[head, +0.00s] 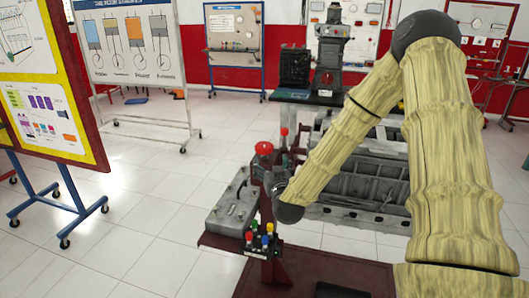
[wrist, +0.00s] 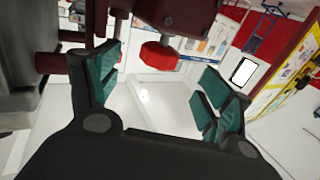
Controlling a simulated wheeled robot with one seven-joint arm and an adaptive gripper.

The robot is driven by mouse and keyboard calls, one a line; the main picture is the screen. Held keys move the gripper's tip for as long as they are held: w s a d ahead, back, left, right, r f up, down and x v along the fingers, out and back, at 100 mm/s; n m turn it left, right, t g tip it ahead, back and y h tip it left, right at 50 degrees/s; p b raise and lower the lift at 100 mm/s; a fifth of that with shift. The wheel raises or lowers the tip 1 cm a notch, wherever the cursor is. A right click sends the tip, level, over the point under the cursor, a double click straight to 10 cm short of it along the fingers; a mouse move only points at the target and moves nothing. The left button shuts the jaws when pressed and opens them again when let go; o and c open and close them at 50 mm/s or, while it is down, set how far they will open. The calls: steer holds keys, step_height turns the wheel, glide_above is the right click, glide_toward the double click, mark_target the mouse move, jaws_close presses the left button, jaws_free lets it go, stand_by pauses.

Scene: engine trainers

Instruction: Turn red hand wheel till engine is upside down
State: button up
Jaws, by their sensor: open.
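A red hand wheel (head: 264,148) sits on top of the dark red stand, left of the grey engine (head: 362,172). The engine is mounted low behind my arm, which hides part of it. In the wrist view, a red wheel (wrist: 158,56) shows beyond my fingers, on a shaft beside a dark red block (wrist: 180,14). My gripper (wrist: 160,66) is open, with teal pads spread on either side and nothing between them. The wheel appears ahead of the gap; I see no contact. In the head view my gripper is mostly hidden near the stand.
A grey metal case (head: 232,208) lies left of the stand. A small box with coloured knobs (head: 262,240) is in front. Wheeled display boards (head: 140,45) stand at the left. White tiled floor (head: 150,215) is open at left.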

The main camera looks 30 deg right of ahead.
mark_target(266, 154)
steer(key=p+x, duration=0.2)
steer(key=x, duration=0.8)
steer(key=shift+w, duration=0.1)
steer(key=shift+a, duration=0.1)
steer(key=c, duration=1)
